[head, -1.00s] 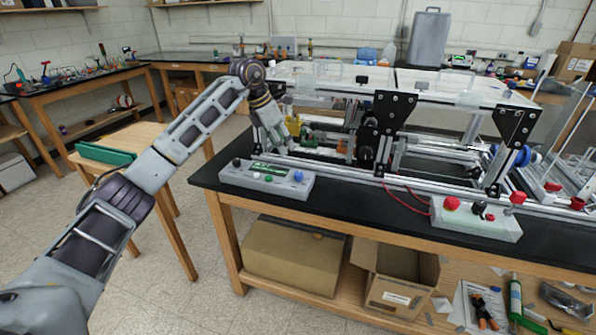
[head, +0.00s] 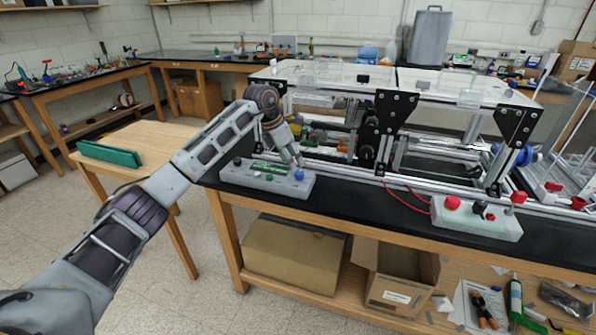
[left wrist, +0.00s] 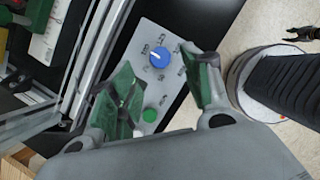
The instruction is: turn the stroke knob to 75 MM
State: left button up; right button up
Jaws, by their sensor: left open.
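The blue stroke knob (head: 299,175) sits at the right end of a light grey control box (head: 230,178) on the black bench top. In the left wrist view the blue knob (left wrist: 160,57) has a white mark and a ring of small labels that I cannot read clearly. My left gripper (head: 297,164) is just above the knob end of the box. In the left wrist view its two green-padded fingers (left wrist: 158,68) are apart, with the knob showing between and beyond their tips. I see no clear contact with the knob. My right gripper is not in view.
A green button (left wrist: 150,115) is close to the left finger in the wrist view. The aluminium extrusion frame (head: 345,172) stands right behind the box.

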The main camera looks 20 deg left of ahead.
aim_at(299, 172)
pick_arm(q)
jog(key=x, duration=0.5)
jog(key=shift+w+d+f, duration=0.1)
jog(key=shift+d+f, duration=0.05)
jog(key=shift+f, duration=0.45)
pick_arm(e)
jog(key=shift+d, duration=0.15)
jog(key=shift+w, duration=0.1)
